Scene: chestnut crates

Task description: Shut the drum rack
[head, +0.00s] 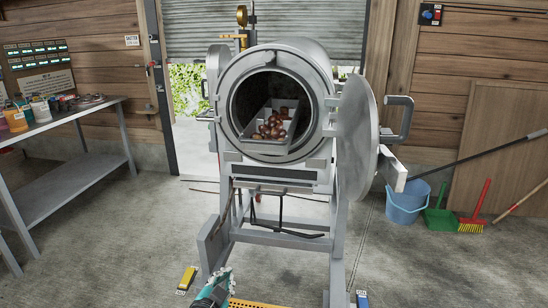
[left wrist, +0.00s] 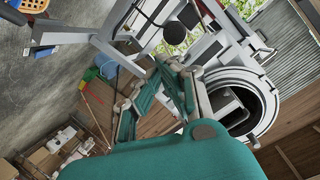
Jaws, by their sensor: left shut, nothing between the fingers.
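The drum rack (head: 285,146) is a grey metal tray holding several brown chestnuts (head: 272,127). It lies in the dark mouth of the grey roaster drum (head: 243,73), its front end at the opening. The round drum door (head: 356,130) stands swung open to the right, with a bar handle (head: 404,118) on its outer side. My teal left gripper (head: 222,275) is low at the bottom edge in the head view, below and apart from the rack. It is shut and empty. In the left wrist view the gripper fingers (left wrist: 158,85) show left of the drum mouth (left wrist: 250,98). My right gripper is not visible.
The drum stands on a grey metal frame (head: 337,245). A bench (head: 68,116) with jars is at the left wall. A blue bucket (head: 405,207), a green dustpan (head: 439,222) and a red-yellow broom (head: 474,224) stand at the right. Yellow (head: 187,278) and blue items lie on the floor.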

